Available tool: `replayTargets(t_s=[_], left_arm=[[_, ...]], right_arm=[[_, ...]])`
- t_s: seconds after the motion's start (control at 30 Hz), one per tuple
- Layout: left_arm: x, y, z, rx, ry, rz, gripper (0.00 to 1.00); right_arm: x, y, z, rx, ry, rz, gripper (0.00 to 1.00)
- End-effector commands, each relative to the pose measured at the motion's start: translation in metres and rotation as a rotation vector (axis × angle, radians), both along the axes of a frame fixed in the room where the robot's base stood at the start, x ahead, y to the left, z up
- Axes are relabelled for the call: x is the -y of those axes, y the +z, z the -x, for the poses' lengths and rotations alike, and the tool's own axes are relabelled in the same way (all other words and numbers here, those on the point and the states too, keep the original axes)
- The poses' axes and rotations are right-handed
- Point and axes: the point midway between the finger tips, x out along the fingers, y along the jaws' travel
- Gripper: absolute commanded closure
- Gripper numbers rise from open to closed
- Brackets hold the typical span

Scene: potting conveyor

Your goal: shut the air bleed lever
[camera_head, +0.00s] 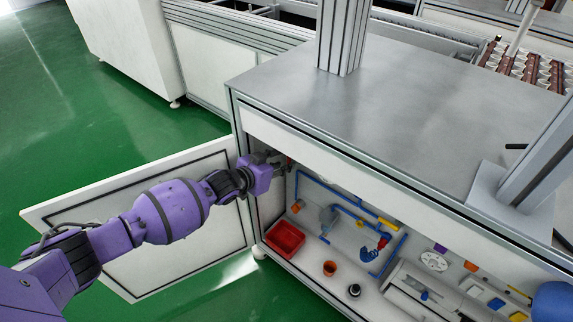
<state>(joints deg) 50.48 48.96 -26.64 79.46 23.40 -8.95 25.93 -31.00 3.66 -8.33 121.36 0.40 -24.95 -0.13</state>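My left arm reaches in from the left across the open white cabinet door. Its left gripper (279,166) is at the cabinet's upper left opening, beside the inner left wall. The fingers are small and dark there, and I cannot tell whether they are open or shut. A small reddish part (290,162) shows right by the fingertips. I cannot make out for sure which part is the air bleed lever; it may be hidden by the gripper. Blue piping (335,190) runs along the cabinet's back to the right of the gripper. My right gripper is not in view.
The open door (225,215) swings out to the left. The metal worktop (400,110) overhangs the opening.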

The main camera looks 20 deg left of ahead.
Motion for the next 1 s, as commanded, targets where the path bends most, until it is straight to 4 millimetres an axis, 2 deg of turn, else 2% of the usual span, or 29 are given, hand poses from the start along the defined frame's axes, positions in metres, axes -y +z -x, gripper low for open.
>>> replayTargets(t_s=[0.2, 0.47, 0.7, 1.0], left_arm=[[0.006, -0.009, -0.017, 0.000, 0.000, 0.001, 0.70], [0.007, -0.008, -0.019, 0.000, 0.000, 0.001, 0.70], [0.007, -0.009, -0.018, 0.000, 0.000, 0.000, 0.98], [0.008, -0.009, -0.018, 0.001, 0.000, -0.006, 1.00]], right_arm=[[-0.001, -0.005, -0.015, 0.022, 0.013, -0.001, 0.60], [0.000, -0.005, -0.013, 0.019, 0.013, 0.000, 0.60], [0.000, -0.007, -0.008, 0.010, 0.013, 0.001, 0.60], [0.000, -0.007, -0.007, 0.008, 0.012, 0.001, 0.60]])
